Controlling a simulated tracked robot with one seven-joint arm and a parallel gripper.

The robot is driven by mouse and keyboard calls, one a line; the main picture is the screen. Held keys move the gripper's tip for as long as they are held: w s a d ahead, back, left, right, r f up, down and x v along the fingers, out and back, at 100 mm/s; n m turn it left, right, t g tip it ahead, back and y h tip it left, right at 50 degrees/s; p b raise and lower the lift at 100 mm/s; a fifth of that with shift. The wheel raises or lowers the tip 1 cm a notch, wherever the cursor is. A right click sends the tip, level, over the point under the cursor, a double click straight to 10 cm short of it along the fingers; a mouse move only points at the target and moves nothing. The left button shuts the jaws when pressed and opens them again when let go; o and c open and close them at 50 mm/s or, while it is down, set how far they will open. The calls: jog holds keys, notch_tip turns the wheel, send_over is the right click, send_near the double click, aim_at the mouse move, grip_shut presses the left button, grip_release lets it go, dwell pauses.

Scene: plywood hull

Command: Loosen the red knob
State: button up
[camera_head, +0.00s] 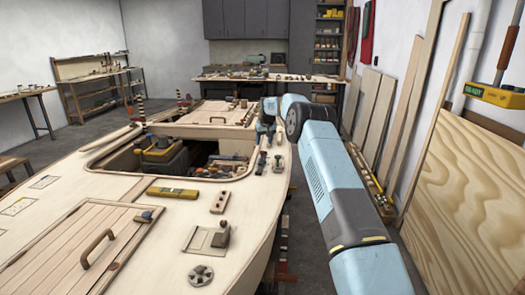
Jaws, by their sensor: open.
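My pale blue arm reaches from the bottom right to the far right side of the plywood deck (165,211). My gripper (263,140) is small and far off at its end, pointing down over the deck's right edge among several small fittings. It is open, and I see nothing held in it. I cannot pick out the red knob for certain. A small reddish-topped fitting (223,225) stands on a plate nearer to me, well apart from my gripper. The fittings under my gripper are too small, and partly covered by it, to tell their colours.
A yellow level (172,193) lies on the deck beside the open hatch (115,158). A wooden hatch cover with a handle (98,248) is at the lower left. Plywood sheets (465,200) lean on the right wall. A bench (270,78) stands behind.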

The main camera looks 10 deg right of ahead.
aim_at(262, 152)
jog(key=shift+x, duration=3.5)
jog(key=shift+c, duration=0.5)
